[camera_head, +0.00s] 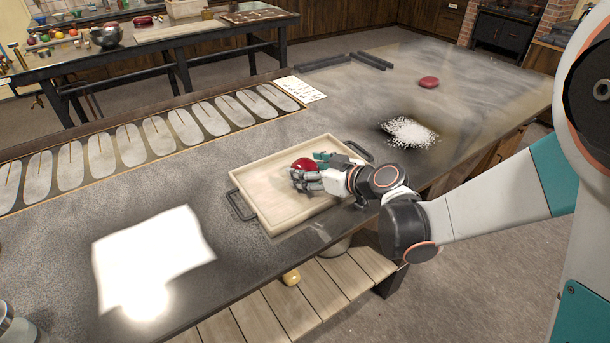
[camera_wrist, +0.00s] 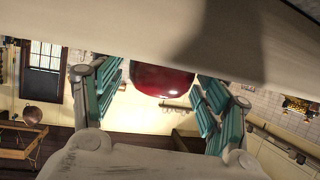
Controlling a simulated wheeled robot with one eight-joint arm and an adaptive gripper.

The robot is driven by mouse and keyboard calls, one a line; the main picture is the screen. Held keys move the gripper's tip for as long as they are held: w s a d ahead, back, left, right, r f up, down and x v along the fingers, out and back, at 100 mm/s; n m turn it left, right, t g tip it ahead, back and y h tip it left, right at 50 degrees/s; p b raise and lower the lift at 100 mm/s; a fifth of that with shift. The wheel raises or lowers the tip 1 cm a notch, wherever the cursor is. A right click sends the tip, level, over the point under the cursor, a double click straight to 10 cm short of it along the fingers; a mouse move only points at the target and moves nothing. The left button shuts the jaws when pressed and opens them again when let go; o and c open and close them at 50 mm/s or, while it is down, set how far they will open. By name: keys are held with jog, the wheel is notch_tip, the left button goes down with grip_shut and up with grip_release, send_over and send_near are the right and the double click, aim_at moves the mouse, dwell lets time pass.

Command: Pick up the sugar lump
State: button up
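A glossy red lump (camera_head: 304,164) lies in the pale wooden tray (camera_head: 262,215) on the counter; it is the likeliest sugar lump, though no label shows. In the wrist view the red lump (camera_wrist: 163,80) hangs in the picture between the teal finger pads, its upper part cut off by the pale tray surface (camera_wrist: 150,30). My gripper (camera_head: 312,172) is low over the tray, at the lump's right side in the head view. In the wrist view my gripper (camera_wrist: 160,92) has its fingers spread on either side of the lump, with narrow gaps showing.
Another red lump (camera_head: 428,82) lies at the counter's far end. White granules (camera_head: 410,132) lie on a dark patch behind my wrist. The tray has dark handles (camera_head: 240,205). A white sheet (camera_head: 150,255) lies at left. A yellow lump (camera_head: 291,277) sits on the lower shelf.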

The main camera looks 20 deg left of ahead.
jog(key=c, duration=0.7)
jog(key=shift+r, duration=0.1)
